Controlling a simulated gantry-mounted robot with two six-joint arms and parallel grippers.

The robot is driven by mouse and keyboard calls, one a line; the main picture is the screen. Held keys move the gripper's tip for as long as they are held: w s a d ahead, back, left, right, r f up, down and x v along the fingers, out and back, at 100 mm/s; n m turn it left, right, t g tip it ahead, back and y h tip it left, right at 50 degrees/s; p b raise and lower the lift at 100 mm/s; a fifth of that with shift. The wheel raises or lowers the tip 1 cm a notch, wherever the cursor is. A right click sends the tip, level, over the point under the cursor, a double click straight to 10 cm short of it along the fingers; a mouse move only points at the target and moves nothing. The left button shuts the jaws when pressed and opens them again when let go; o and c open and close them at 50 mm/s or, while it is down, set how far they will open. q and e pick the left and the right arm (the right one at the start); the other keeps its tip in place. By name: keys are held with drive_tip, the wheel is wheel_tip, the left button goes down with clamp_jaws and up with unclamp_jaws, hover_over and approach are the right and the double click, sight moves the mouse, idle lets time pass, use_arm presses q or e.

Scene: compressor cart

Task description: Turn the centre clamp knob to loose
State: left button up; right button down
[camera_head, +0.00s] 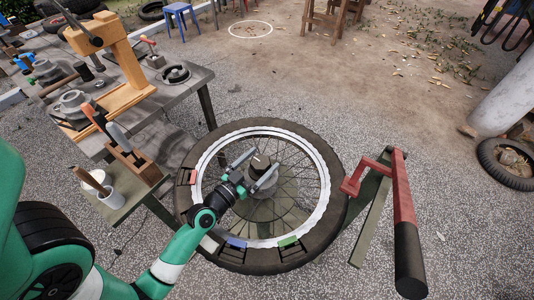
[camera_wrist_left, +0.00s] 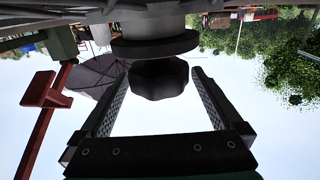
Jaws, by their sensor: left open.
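The centre clamp knob (camera_wrist_left: 158,79) is a dark, faceted knob under a round grey flange (camera_wrist_left: 155,46) in the left wrist view. In the head view the hub area lies in the middle of the spoked wheel (camera_head: 328,215), partly covered by my gripper. My left gripper (camera_head: 266,160) is open, its two grey fingers reaching over the hub. In the left wrist view the fingers (camera_wrist_left: 159,74) stand on either side of the knob, with a visible gap at each side. My right gripper is not in view.
A red lever with a black handle (camera_head: 409,262) stands right of the wheel. Green and blue blocks (camera_head: 288,242) sit on the tyre's near rim. A workbench (camera_head: 185,92) with tools and a wooden stand is at the upper left. Open ground lies beyond the wheel.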

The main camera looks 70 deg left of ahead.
use_arm(q)
drive_tip(key=x, duration=0.3)
drive_tip(key=shift+w, duration=0.1)
drive_tip(key=shift+c, duration=0.3)
